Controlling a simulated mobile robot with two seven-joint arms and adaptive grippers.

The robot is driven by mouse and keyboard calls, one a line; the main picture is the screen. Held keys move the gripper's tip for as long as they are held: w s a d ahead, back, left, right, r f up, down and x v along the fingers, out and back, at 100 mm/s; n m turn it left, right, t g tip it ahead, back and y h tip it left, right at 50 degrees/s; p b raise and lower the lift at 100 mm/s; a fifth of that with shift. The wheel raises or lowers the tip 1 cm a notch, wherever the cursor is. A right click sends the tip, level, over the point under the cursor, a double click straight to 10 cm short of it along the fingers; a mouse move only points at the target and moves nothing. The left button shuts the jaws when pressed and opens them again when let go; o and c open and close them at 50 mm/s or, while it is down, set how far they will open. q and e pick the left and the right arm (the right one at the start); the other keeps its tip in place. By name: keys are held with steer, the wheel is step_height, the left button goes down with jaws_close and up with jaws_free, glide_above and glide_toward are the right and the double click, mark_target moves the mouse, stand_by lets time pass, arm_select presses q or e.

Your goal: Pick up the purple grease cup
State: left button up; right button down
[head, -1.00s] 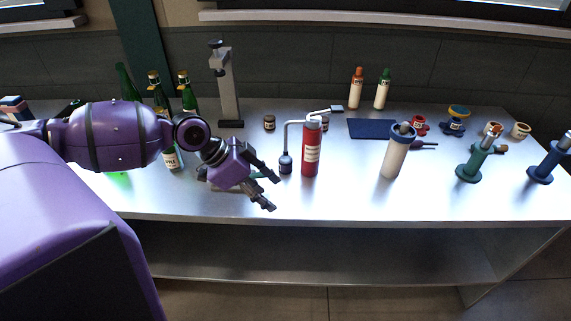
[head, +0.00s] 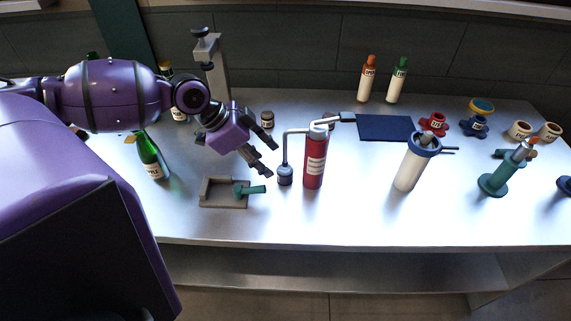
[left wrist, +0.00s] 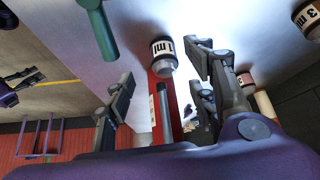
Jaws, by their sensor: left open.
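My left gripper (head: 267,157) is open and empty above the table, behind and left of the red cylinder. Its open fingers also show in the left wrist view (left wrist: 160,85). I cannot make out a purple grease cup. A red cup (head: 433,124) and a blue cup (head: 474,125) stand at the back right, well away from the gripper. In the left wrist view a small jar marked 1 ml (left wrist: 163,53) shows between the fingers; I cannot tell how far off it is. Dark and purple parts at that view's left edge look like my right gripper (left wrist: 24,77), its jaws unclear.
The red cylinder (head: 315,165) with a bent pipe stands close right of the gripper. A grey tray (head: 222,201) with a green handle lies in front. A green bottle (head: 149,156) is left; a white cylinder (head: 409,171) and green stand (head: 493,184) are right. The front centre is clear.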

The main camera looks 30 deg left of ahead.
mark_target(280, 169)
arm_select(q)
steer(key=shift+w+d+f+b, duration=0.15)
steer(key=shift+d+f+b, duration=0.1)
steer(key=shift+d+f, duration=0.25)
steer(key=shift+w+d+f+b, duration=0.1)
steer(key=shift+d+f+b, duration=0.15)
steer(key=shift+f, duration=0.35)
steer(key=w+f, duration=0.1)
steer(key=d+f, duration=0.1)
steer(key=w+f, duration=0.1)
steer(key=shift+w+d+b, duration=0.3)
steer(key=shift+w+b, duration=0.05)
steer(key=shift+d+f, duration=0.15)
steer(key=shift+f, duration=0.05)
steer(key=shift+w, duration=0.1)
arm_select(e)
steer(key=shift+s+d+f, duration=0.45)
steer(key=shift+d+f, duration=0.2)
steer(key=shift+f, duration=0.2)
